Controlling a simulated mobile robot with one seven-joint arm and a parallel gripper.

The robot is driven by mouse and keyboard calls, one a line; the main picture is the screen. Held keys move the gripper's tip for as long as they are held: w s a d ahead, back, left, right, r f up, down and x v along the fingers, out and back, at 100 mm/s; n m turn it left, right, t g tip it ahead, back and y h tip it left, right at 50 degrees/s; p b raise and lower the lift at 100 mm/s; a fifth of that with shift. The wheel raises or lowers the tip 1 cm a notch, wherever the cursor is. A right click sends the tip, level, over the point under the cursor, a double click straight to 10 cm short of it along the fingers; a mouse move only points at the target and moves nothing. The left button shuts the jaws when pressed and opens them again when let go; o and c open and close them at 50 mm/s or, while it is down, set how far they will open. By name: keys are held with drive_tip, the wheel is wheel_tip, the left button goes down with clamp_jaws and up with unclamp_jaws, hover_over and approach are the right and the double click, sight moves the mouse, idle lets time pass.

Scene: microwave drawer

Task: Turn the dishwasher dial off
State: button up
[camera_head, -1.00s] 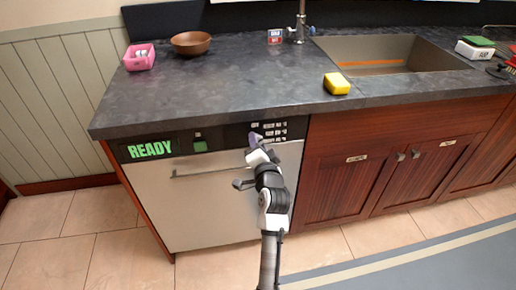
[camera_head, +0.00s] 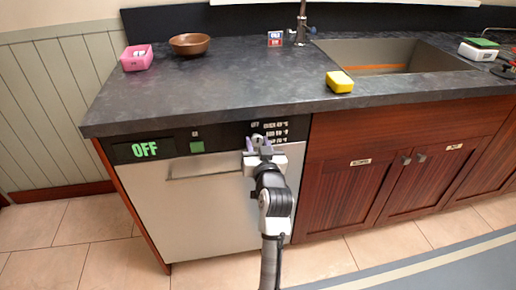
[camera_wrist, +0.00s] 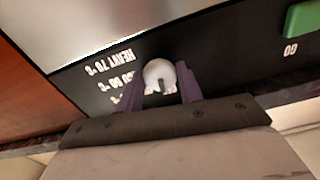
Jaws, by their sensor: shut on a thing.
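The dishwasher (camera_head: 215,200) has a pale front and a black control panel under the counter. Its display (camera_head: 145,150) reads "OFF" in green. The round pale dial (camera_wrist: 159,75) sits between the two purple fingers of my gripper (camera_wrist: 162,90) in the wrist view, with printed programme labels beside it. In the head view my gripper (camera_head: 258,148) is at the right part of the panel, on the dial. It is shut on the dial, whose lower part is partly hidden by the gripper.
A green button (camera_head: 197,147) is on the panel left of the dial. A horizontal handle (camera_head: 205,172) crosses the dishwasher door. The countertop (camera_head: 220,85) overhangs above, holding a yellow sponge (camera_head: 339,82), a brown bowl (camera_head: 190,44) and a pink container (camera_head: 137,58).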

drive_tip(key=shift+n, duration=0.6)
drive_tip(key=shift+b, duration=0.3)
drive_tip(key=o, duration=1)
drive_tip(key=v, duration=1.3)
drive_tip(key=shift+s+p, duration=0.35)
drive_tip(key=shift+s, duration=0.05)
drive_tip(key=shift+d, duration=0.1)
